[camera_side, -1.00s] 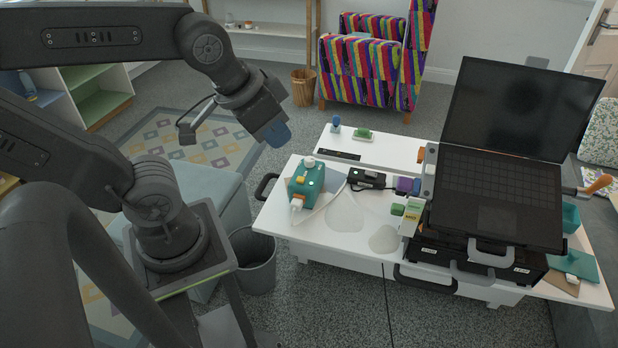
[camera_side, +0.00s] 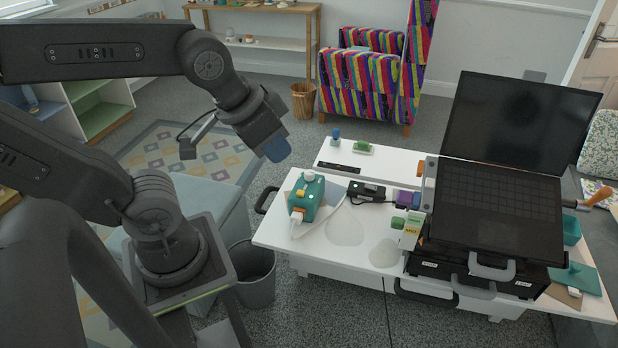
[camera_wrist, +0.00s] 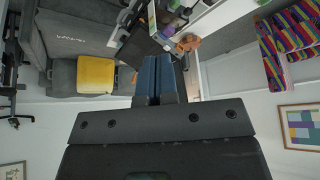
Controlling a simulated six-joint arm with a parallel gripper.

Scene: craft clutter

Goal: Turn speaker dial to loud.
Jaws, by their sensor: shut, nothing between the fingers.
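A teal box (camera_side: 307,197) with a white knob on top (camera_side: 309,176), a yellow part and a white piece at its front stands at the left of the white table. A low black device (camera_side: 367,190) with a cable lies to its right. I cannot tell for certain which is the speaker, and no dial marking is readable. My gripper (camera_side: 277,150) hangs in the air left of the table, above and behind the teal box, touching nothing. Its blue fingers (camera_wrist: 158,80) are together and empty in the wrist view, which shows neither device clearly.
An open laptop (camera_side: 497,206) on stacked black cases fills the table's right side. Purple and green blocks (camera_side: 407,200) stand left of it. A black strip (camera_side: 338,167) lies at the back. A grey bin (camera_side: 254,275) stands below the left edge. The air around my gripper is clear.

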